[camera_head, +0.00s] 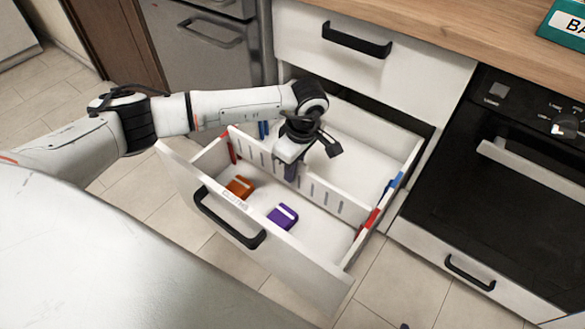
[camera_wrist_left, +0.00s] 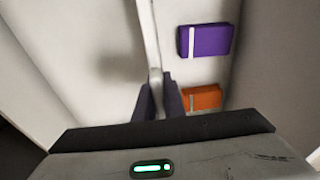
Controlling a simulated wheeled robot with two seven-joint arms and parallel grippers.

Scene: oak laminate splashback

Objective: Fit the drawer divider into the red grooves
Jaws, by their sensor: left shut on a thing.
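The drawer divider (camera_head: 325,195) is a long white slotted panel standing upright across the open drawer (camera_head: 300,262). Its ends are close to the red groove strips on the left wall (camera_head: 231,150) and right wall (camera_head: 368,219). I cannot tell whether either end is seated in its groove. My left gripper (camera_head: 291,172) is shut on the divider's top edge near its middle. In the left wrist view the fingers (camera_wrist_left: 159,103) pinch the thin divider (camera_wrist_left: 150,40) from both sides. My right gripper is not in view.
An orange box (camera_head: 240,187) and a purple box (camera_head: 283,216) lie in the drawer's front part. Blue groove strips (camera_head: 393,186) sit farther back. The back part looks empty where visible. An oven (camera_head: 510,170) stands at the right; a worktop (camera_head: 470,30) is above.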

